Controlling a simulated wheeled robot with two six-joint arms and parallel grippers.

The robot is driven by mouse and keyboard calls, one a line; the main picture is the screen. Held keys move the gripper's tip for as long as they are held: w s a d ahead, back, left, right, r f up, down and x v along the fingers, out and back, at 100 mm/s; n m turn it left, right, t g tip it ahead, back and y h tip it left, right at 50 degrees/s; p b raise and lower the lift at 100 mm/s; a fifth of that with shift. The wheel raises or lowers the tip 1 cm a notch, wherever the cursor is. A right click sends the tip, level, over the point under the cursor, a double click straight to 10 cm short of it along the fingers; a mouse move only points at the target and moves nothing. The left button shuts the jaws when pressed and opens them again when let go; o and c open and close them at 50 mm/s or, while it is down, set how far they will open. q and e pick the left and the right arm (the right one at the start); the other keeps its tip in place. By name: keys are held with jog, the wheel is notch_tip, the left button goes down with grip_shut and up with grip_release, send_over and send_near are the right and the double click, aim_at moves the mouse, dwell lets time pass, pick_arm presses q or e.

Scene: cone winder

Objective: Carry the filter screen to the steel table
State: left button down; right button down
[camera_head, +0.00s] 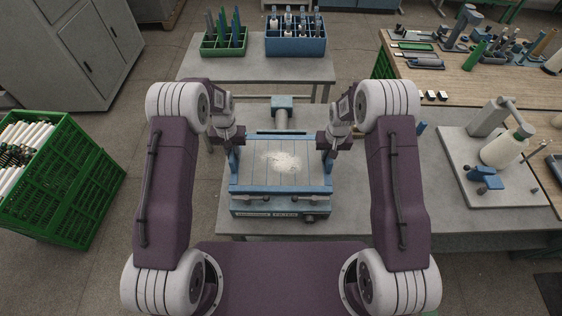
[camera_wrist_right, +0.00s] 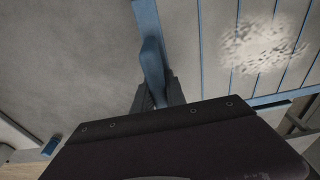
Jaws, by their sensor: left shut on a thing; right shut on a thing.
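The filter screen (camera_head: 258,178) is a blue-framed grey panel with a patch of white lint at its middle. It lies level in or just above the labelled filter housing (camera_head: 280,213); I cannot tell which. My left gripper (camera_head: 233,158) is shut on the screen's left side. My right gripper (camera_head: 329,158) is shut on its right side. In the right wrist view, a blue handle (camera_wrist_right: 151,60) runs down between the dark fingers, with the slatted screen (camera_wrist_right: 292,78) to the right. Which grey surface is the steel table is unclear.
The grey table (camera_head: 400,205) under the housing extends right, with a cone-holding device (camera_head: 500,150) on it. A back table (camera_head: 255,71) bears a green crate (camera_head: 222,45) and a blue crate (camera_head: 295,45); its front strip is bare. A green crate (camera_head: 60,195) stands left.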

dwell(0.4)
